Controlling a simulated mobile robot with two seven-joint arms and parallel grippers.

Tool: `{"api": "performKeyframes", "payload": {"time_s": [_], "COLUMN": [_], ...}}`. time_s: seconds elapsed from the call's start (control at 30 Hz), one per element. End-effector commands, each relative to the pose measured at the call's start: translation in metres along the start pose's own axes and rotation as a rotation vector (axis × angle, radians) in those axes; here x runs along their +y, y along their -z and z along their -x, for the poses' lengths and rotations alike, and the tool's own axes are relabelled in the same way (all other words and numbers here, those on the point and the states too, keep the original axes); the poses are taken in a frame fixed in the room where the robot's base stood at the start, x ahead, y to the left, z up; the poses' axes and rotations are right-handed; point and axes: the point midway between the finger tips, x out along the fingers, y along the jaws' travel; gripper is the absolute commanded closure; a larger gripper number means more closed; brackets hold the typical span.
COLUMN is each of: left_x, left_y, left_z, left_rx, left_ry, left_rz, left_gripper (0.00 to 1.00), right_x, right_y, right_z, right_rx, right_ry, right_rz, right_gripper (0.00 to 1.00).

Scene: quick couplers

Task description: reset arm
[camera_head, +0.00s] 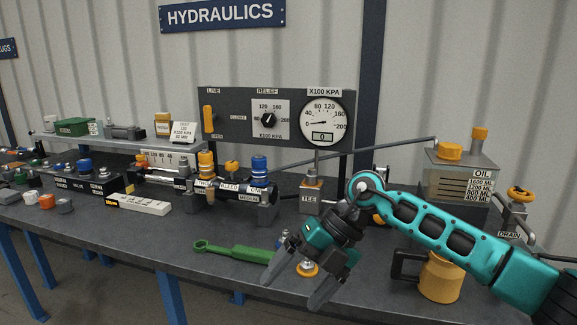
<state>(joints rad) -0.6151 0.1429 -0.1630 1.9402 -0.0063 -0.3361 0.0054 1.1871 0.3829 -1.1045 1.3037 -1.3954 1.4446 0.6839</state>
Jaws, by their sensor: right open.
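My right gripper (290,282) is in the camera_head view, at the end of my teal right arm (430,228), which comes in from the right. Its two dark fingers point down and to the left over the bench's front part. They are apart, with nothing seen held between them. An orange-and-metal fitting (307,268) shows just behind the fingers; whether they touch it, I cannot tell. A green wrench (236,249) lies on the bench to the left of the gripper. My left gripper is not in view.
The grey bench (185,236) carries a gauge panel (233,140), a manifold with coloured caps (232,200), an oil tank (462,178) and a yellow jug (440,278) below my forearm. A white labelled strip (138,205) lies left. Bare bench top shows left of the wrench.

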Motion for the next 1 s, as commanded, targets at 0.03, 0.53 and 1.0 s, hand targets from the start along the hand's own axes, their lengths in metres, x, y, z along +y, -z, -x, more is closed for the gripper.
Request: {"api": "performKeyframes", "payload": {"time_s": [0.03,0.53,1.0], "left_x": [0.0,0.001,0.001], "left_y": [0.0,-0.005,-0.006], "left_z": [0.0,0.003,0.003], "left_rx": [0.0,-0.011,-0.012], "left_ry": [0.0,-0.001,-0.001], "left_rz": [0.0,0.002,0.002], "left_gripper": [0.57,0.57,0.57], "right_x": [0.013,0.067,-0.156], "right_y": [0.011,0.034,0.06], "right_z": [-0.022,-0.042,-0.08], "right_rx": [0.032,-0.101,-0.597], "right_ry": [-0.127,-1.304,-1.624], "right_rz": [0.004,-0.464,-1.601], "right_gripper": [0.06,0.06,0.06]}}
